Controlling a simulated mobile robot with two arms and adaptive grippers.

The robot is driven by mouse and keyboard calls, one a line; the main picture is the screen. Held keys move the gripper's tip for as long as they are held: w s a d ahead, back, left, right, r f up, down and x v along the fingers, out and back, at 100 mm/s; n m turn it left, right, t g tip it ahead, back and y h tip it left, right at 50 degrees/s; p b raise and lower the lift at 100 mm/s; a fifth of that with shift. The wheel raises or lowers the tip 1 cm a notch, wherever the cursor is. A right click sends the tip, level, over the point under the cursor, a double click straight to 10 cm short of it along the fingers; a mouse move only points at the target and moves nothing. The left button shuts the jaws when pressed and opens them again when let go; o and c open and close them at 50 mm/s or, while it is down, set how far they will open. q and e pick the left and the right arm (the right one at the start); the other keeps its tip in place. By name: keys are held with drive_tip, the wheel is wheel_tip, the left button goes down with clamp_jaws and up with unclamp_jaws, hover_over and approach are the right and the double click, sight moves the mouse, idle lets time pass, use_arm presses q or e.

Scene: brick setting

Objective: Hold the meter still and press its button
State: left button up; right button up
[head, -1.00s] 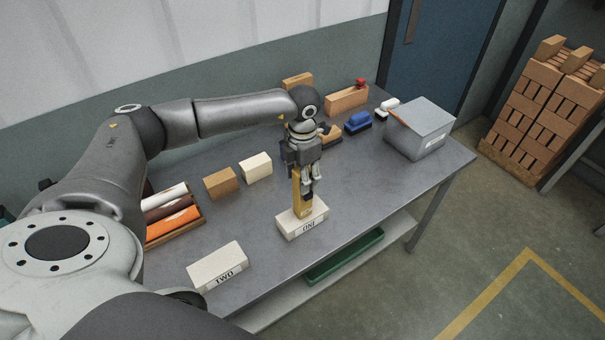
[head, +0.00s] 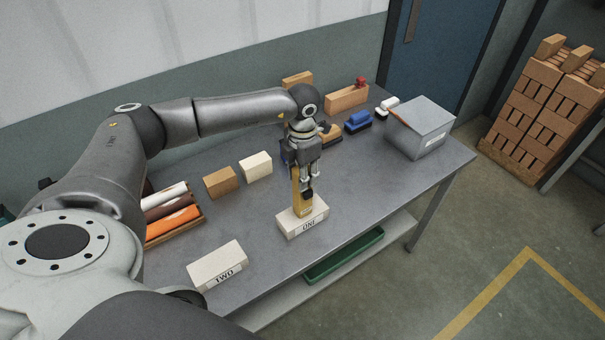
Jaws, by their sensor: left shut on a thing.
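A yellow meter (head: 304,210) with a dark part near its lower end stands upright over a pale block labelled ONE (head: 290,226). My left gripper (head: 308,190) points down from above and is shut on the meter. The fingers cover part of the meter's face, and its button cannot be made out at this size. It looks as if the meter's lower end rests on the block. My right gripper is not in view.
A pale block labelled TWO (head: 217,262) lies at the table's front left. Brown (head: 220,182) and cream (head: 256,167) blocks stand behind. A tray of coloured rolls (head: 203,219) is at left, a grey box (head: 421,127) at right. The tabletop right of block ONE is clear.

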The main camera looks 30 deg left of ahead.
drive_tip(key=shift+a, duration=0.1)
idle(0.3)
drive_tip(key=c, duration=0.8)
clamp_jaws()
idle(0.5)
